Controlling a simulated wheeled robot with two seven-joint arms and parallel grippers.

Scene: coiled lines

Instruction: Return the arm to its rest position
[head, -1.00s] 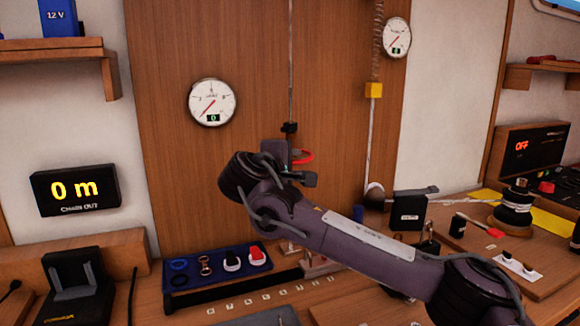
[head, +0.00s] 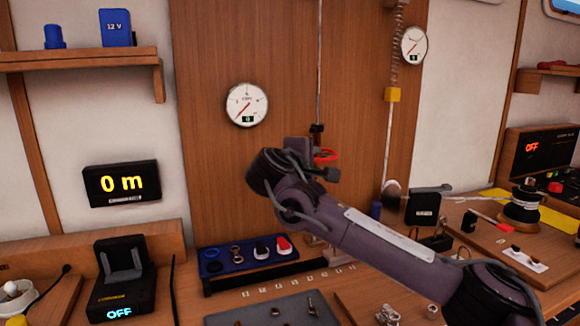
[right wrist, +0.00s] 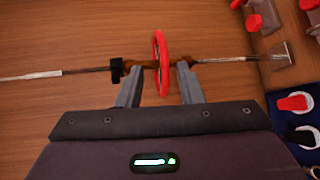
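My right arm (head: 385,240) reaches in from the lower right of the head view toward the wood panel. Its gripper (head: 318,160) is beside a red ring (head: 326,155) on a thin vertical line (head: 319,70). In the right wrist view the two fingers (right wrist: 159,86) stand apart, with the red ring (right wrist: 160,50) seen edge-on between them. Gaps show on both sides of the ring, so the gripper is open. A black clip (right wrist: 116,70) sits on the line beside one finger. My left gripper is not in view.
A blue tray (head: 212,268) with shackles and red and white pieces lies below the panel. A gauge (head: 246,104) and a "0 m" display (head: 122,183) hang left. A black spool (head: 520,205) and small tools crowd the right bench.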

